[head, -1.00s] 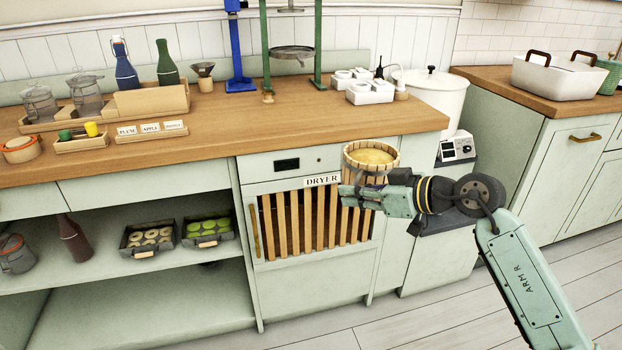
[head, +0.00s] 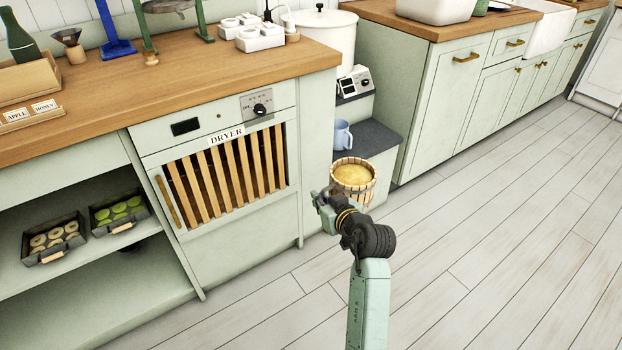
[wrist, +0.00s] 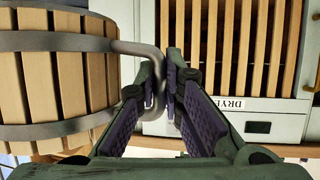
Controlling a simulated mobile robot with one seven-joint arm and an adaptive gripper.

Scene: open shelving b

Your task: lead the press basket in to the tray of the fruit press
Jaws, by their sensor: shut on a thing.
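The press basket (head: 354,182) is a round tub of wooden slats with metal hoops, filled with yellow pulp. It hangs upright in the air, right of the dryer cabinet's end. My gripper (head: 327,197) is shut on its bent metal handle, which shows between the fingers in the wrist view (wrist: 157,78). The basket's slatted side (wrist: 55,85) fills the left of the wrist view. The fruit press is a green frame (head: 203,22) on the wooden counter, cut off by the top edge. Its round grey tray (head: 168,5) shows only partly at that edge.
The dryer (head: 222,172) with its slatted door stands left of my gripper. White socket blocks (head: 262,36) sit near the counter's right end. A white pot (head: 322,38), a small control box (head: 354,84) and a blue mug (head: 342,134) are beyond. Floor at right is clear.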

